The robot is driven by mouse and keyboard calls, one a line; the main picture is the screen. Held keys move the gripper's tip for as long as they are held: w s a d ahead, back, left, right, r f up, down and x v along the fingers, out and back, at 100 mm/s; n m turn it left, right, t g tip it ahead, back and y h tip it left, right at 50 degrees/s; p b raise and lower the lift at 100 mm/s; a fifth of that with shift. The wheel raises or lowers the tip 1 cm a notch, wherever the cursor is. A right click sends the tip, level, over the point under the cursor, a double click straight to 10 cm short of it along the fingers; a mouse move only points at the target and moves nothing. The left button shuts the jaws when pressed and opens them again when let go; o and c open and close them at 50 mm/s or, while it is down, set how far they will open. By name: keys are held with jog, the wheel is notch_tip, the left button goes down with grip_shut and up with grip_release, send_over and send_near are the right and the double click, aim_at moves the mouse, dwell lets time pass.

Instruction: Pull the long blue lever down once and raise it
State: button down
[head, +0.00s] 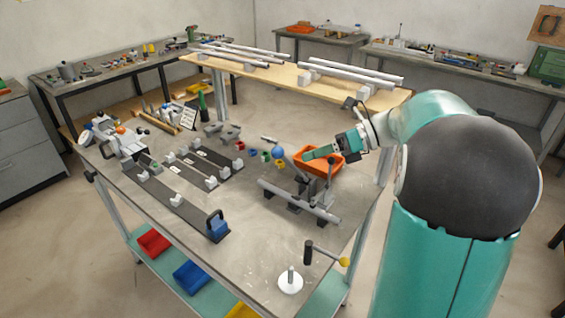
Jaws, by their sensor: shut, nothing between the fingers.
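The long lever (290,170) is a grey rod with a blue ball knob (278,153). It rises from the tube jig (300,201) on the table and tilts up to the left. My gripper (305,156) reaches in from the right with teal fingers. It is shut and empty, just right of the blue knob in the picture and seemingly apart from it. The depth between them is hard to judge.
A thinner upright lever with a dark knob (331,161) stands right of the blue one. Small coloured cups (253,153) lie left of the knob. A white disc with a peg (290,284) is in front.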

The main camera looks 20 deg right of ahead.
jog(key=s+a+f+m+t, duration=0.1)
jog(key=s+f+m+t, duration=0.1)
jog(key=s+m+t, duration=0.45)
jog(key=w+a+f+m+g, duration=0.2)
jog(key=w+a+f+m, duration=0.1)
jog(key=w+a, duration=0.5)
jog(key=shift+w+d+r+n, duration=0.15)
jog(key=shift+w+d+r, duration=0.15)
jog(key=shift+d+r, duration=0.25)
jog(key=shift+w+d+r+n, duration=0.1)
jog(key=shift+w+d+r, duration=0.2)
jog(key=shift+d+r, duration=0.25)
jog(key=w+d+r+m+y, duration=0.1)
jog(key=w+d+r+m, duration=0.1)
jog(key=w+d+r, duration=0.2)
jog(key=d+r, duration=0.1)
jog(key=d, duration=0.2)
jog(key=shift+w, duration=0.3)
jog(key=shift+a, duration=0.2)
